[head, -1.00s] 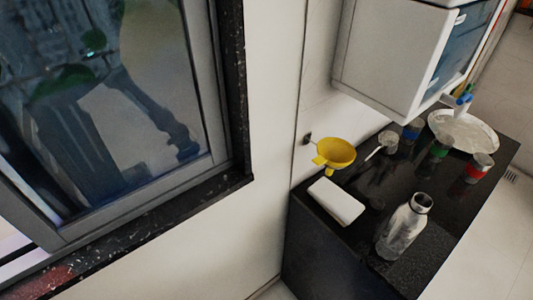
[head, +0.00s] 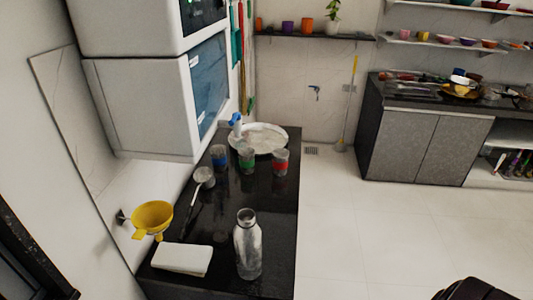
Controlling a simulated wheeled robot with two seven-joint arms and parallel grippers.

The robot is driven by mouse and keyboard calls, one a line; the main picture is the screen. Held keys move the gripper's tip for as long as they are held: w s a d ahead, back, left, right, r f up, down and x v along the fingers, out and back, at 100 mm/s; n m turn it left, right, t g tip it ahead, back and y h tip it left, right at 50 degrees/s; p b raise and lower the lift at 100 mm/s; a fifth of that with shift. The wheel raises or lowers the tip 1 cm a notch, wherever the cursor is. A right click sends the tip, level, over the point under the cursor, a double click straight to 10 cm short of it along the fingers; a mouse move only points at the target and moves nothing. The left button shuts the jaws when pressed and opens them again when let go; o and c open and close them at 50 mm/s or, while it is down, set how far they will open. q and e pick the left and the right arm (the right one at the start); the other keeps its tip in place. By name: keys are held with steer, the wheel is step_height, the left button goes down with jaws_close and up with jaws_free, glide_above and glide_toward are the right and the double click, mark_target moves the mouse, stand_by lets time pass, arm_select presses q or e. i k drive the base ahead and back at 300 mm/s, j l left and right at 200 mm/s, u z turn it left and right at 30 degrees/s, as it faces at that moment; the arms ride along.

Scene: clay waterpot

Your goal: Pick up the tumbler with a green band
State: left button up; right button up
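The tumbler with a green band (head: 247,159) stands upright on the black counter (head: 222,228), in the head view. It is between a tumbler with a blue band (head: 219,156) on its left and a tumbler with a red band (head: 280,162) on its right. A large round pale dish (head: 268,136) lies just behind them, below a blue tap. Neither of my grippers shows in the head view. A dark rounded shape at the bottom right edge is too cut off to tell.
A metal bottle (head: 248,245), a white block (head: 182,259), a yellow funnel (head: 152,217) and a small cup with a ladle (head: 204,178) are on or by the counter. A white water purifier (head: 145,105) overhangs its left side. Open tiled floor (head: 350,230) lies to the right.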

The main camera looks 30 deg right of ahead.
mark_target(247, 154)
steer(key=l+z, duration=0.1)
steer(key=z, duration=0.75)
steer(key=i+l+u, duration=0.15)
steer(key=l+u, duration=0.2)
steer(key=l, duration=0.35)
steer(key=l+u, duration=0.35)
steer(key=l, duration=0.4)
steer(key=l+u, duration=0.4)
steer(key=l, duration=0.35)
